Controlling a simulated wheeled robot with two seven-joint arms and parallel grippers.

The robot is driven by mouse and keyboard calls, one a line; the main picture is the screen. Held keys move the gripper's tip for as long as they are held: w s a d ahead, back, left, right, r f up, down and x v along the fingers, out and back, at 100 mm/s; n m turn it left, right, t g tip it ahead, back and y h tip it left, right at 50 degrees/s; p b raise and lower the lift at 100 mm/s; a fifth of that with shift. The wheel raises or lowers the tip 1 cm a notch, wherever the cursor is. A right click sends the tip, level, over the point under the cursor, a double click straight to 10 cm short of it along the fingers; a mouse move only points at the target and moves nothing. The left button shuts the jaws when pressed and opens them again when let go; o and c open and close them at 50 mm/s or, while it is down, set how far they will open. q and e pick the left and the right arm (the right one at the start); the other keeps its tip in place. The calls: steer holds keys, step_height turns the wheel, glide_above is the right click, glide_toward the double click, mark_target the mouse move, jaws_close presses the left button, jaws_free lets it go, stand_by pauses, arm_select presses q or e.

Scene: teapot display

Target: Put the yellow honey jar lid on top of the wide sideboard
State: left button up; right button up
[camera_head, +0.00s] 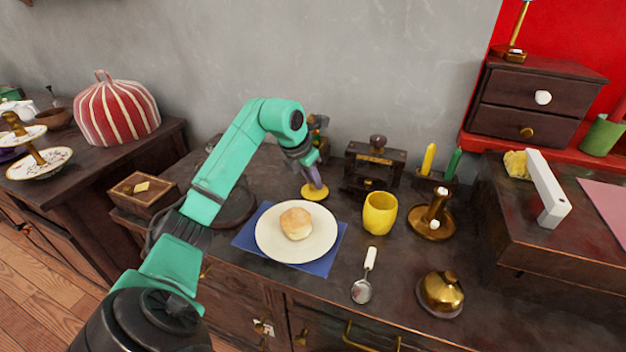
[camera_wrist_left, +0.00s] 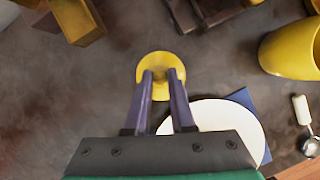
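The yellow honey jar lid (camera_head: 312,194) is a small round disc behind the plate, over the dark top of the middle sideboard (camera_head: 300,340). It also shows in the left wrist view (camera_wrist_left: 160,58). My left gripper (camera_head: 318,187) points down at the lid. In the left wrist view its two purple fingertips (camera_wrist_left: 160,75) stand a little apart over the lid's middle. I cannot tell whether they press on a knob between them, or whether the lid rests on the surface. My right gripper is not in view.
A white plate (camera_head: 270,241) with a bun (camera_head: 296,223) lies on a blue napkin (camera_head: 240,237) in front of the lid. A yellow cup (camera_head: 380,214) and spoon (camera_head: 362,290) are to the right. A dark box (camera_head: 140,193) stands left. Dark wooden items crowd the back.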

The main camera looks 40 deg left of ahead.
arm_select(q)
steer(key=o, duration=0.4)
steer(key=shift+c, duration=0.2)
steer(key=shift+r, duration=0.15)
steer(key=p+v, duration=0.1)
steer(key=v, duration=1.1)
steer(key=shift+p, duration=0.35)
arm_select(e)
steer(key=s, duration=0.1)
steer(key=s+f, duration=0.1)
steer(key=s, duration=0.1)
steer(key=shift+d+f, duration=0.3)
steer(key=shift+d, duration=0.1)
arm_select(q)
steer(key=shift+r, duration=0.1)
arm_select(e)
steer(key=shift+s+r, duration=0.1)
